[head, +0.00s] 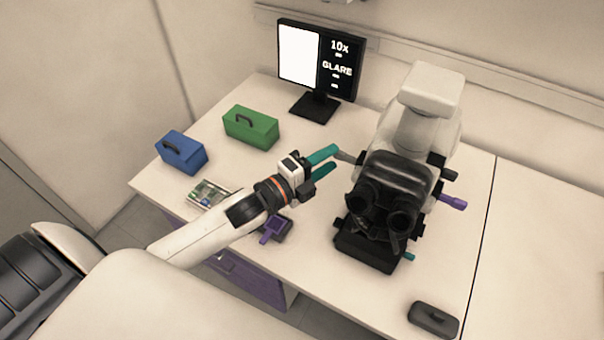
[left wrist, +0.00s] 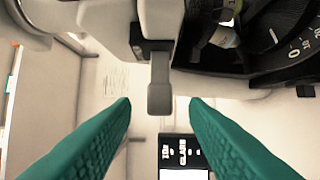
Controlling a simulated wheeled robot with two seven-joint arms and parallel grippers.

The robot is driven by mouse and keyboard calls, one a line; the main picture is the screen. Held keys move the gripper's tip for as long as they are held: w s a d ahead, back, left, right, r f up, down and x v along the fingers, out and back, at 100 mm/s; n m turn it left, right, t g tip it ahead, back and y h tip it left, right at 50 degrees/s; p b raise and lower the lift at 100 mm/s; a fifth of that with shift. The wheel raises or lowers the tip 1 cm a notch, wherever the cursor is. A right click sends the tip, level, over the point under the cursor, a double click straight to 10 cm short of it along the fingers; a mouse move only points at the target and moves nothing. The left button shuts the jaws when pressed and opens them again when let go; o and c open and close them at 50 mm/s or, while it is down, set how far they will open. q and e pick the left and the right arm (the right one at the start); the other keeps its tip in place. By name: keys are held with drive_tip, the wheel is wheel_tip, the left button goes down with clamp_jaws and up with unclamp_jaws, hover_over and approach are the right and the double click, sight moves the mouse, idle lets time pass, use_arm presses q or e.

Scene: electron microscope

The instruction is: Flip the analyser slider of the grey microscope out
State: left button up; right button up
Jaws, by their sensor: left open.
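The grey microscope (head: 432,92) stands on the right part of the table, with black eyepieces (head: 384,209) facing the front. A grey slider tab (head: 347,157) sticks out from its left side. My left gripper (head: 331,160) has teal fingers and is at that left side, close to the tab. In the left wrist view the tab (left wrist: 160,92) hangs between the two open fingers (left wrist: 160,104), with a gap on each side. The gripper is open and holds nothing. My right gripper is not in view.
A monitor (head: 299,54) reading "10x GLARE" stands behind. A green box (head: 250,130) and a blue box (head: 181,155) are at the left. A purple-handled dark item (head: 272,231) lies under my left arm. A dark case (head: 433,319) lies front right.

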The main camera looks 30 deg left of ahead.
use_arm(q)
drive_tip(key=b+v, duration=0.3)
drive_tip(key=v, duration=0.7)
drive_tip(key=shift+s+a+f, duration=0.1)
drive_tip(key=shift+a, duration=0.1)
